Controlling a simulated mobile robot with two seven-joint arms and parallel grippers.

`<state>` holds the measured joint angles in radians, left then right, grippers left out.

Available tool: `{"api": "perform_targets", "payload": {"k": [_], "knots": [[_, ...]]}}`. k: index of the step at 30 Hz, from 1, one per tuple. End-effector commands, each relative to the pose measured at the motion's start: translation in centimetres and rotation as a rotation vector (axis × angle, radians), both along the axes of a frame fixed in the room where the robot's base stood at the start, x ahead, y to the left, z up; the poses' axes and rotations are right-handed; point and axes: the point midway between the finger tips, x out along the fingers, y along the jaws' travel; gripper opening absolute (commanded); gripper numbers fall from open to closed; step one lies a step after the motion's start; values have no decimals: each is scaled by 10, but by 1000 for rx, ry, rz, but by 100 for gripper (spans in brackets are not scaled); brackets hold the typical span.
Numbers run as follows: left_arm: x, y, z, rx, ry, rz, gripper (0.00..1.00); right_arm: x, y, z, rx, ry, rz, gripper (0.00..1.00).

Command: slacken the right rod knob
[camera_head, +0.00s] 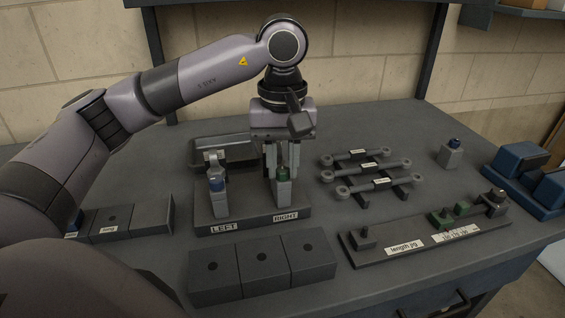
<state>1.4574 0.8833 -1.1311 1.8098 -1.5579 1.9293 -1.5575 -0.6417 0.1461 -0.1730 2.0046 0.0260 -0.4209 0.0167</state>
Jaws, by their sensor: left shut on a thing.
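The fingers partly hide the knob. The left post (218,197), with a blue piece near its top, stands beside it above the LEFT label. Both posts stand upright on a dark base (252,218). My right gripper is not in view.
Several rods (376,184) lie on a rack to the right. In front of it is a length jig (410,243) with green pieces. Dark blocks with holes (263,257) stand in front of the base. A metal tray (226,150) lies behind. Blue blocks (548,188) sit far right.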

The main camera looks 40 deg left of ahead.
Motion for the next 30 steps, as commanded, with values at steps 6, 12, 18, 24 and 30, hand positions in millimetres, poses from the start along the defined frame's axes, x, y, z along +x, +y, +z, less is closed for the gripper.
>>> {"api": "perform_targets", "payload": {"k": [6,12,18,24,30], "knots": [[0,0,-1,0,0,207,0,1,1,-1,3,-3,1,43],[0,0,0,0,0,394,0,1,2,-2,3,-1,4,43],[0,0,0,0,0,563,0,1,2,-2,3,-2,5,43],[0,0,0,0,0,695,0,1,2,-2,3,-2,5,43],[0,0,0,2,0,778,0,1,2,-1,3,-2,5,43]]}}
